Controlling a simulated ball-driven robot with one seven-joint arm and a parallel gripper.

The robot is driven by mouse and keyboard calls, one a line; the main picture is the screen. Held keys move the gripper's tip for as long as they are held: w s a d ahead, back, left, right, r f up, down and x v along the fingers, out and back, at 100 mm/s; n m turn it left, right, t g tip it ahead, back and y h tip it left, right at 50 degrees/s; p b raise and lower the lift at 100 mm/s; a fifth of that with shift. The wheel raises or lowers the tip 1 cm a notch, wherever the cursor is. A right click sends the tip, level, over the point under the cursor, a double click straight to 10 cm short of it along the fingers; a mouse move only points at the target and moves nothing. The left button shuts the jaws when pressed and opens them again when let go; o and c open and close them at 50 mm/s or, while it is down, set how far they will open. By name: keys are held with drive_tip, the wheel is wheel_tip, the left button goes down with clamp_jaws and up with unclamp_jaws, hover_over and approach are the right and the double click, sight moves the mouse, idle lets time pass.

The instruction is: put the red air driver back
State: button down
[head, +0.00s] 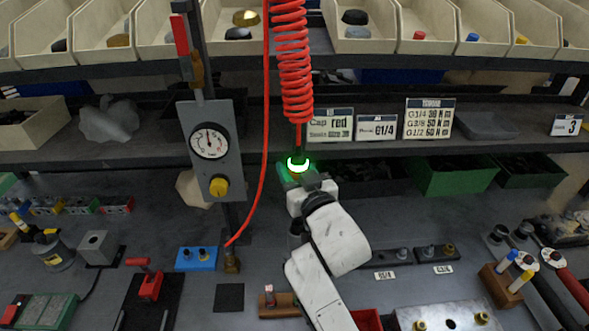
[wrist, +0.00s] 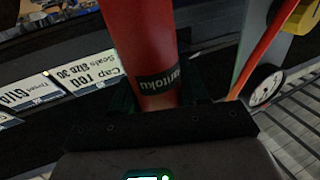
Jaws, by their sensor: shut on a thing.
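The red air driver (wrist: 148,50) fills the upper middle of the wrist view, a red cylinder with a dark label band. My gripper (wrist: 160,115) is shut on it just below the band. In the head view my gripper (head: 299,174) is at the centre, under the coiled red hose (head: 292,60), beside a glowing green ring (head: 298,165). The driver's body is mostly hidden there by my gripper and wrist. The driver's lower end is not visible, and I cannot tell whether it touches anything.
A pressure gauge panel (head: 212,150) on a post stands left of my gripper, with a thin red hose (head: 264,140) hanging between. Label cards (head: 330,125) line the shelf edge behind. A green bin (head: 455,175) is to the right. A blue block (head: 197,259) and red clamp (head: 150,284) sit front left.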

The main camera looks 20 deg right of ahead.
drive_tip(key=shift+f+b, duration=3.3)
drive_tip(key=shift+f, duration=0.3)
idle(0.3)
drive_tip(key=c, duration=0.9)
unclamp_jaws()
drive_tip(key=o, duration=0.4)
drive_tip(key=shift+f, duration=0.25)
drive_tip(key=s, duration=1.1)
drive_tip(key=shift+r+b, duration=0.15)
drive_tip(key=shift+b, duration=0.2)
